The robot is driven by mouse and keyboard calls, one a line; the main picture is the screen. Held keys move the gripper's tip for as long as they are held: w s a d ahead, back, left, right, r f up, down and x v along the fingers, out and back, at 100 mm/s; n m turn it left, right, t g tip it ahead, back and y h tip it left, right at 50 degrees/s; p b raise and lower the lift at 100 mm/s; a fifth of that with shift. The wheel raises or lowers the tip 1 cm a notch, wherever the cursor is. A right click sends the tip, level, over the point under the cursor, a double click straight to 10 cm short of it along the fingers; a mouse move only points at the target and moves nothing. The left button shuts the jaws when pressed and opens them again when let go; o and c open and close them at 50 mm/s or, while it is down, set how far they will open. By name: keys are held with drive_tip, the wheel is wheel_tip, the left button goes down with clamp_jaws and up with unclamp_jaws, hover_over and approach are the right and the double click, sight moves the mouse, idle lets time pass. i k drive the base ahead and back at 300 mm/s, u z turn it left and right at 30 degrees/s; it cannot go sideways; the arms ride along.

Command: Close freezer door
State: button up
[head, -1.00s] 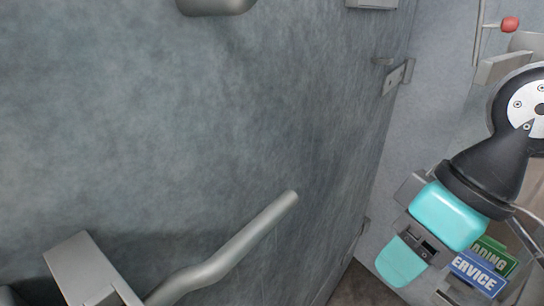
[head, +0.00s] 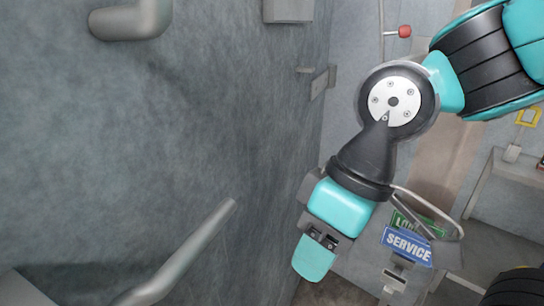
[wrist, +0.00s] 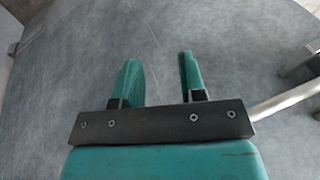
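The freezer door (head: 190,130) appears to be the large mottled grey panel filling the left half of the head view. A bent grey metal handle (head: 190,255) stands out from its lower part. My gripper (head: 314,258) is at lower centre in the head view, beyond the handle and close to the panel's right end; contact cannot be told there. In the wrist view, my gripper's (wrist: 160,80) two teal fingers are apart with nothing between them. They face a grey surface (wrist: 160,30), and a metal bar (wrist: 285,99) shows at the right.
A second grey metal fitting (head: 135,20) juts out at top left. Blue "SERVICE" (head: 408,246) and green signs are behind my gripper. A red knob (head: 404,31) is on the far wall. A grey bench (head: 510,175) stands at right.

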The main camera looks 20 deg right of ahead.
sight(125, 124)
drive_tip(key=u, duration=0.05)
drive_tip(key=k, duration=0.9)
drive_tip(key=u, duration=0.4)
